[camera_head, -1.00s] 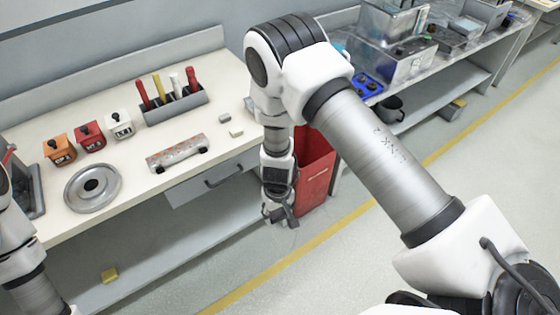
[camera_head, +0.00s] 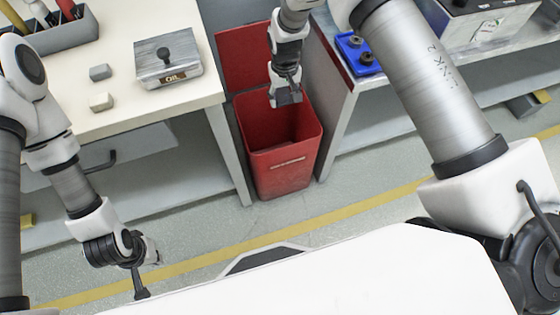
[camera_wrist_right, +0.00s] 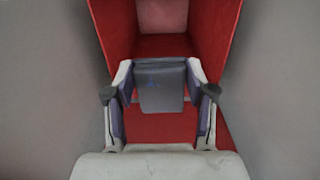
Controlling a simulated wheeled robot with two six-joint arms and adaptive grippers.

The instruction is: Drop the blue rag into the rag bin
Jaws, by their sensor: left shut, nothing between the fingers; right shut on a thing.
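The red rag bin (camera_head: 280,178) stands on the floor in the gap between two benches, its top open. My right gripper (camera_head: 287,96) is over the bin's opening, pointing down. It is shut on the rag, which shows as a dull grey-blue folded piece (camera_wrist_right: 161,90) between the fingers in the right wrist view. Red bin walls (camera_wrist_right: 216,30) surround it there. How far the rag is below the rim is hard to tell. My left gripper (camera_head: 141,268) is shut and empty at the lower left, in front of the left bench.
The left bench (camera_head: 125,108) carries a grey box marked OIL (camera_head: 168,65), two small grey blocks and a tool holder (camera_head: 55,35). The right bench (camera_head: 345,85) holds a blue tray (camera_head: 357,55) and a grey case. A red panel (camera_head: 243,55) stands behind the bin. The floor in front is clear.

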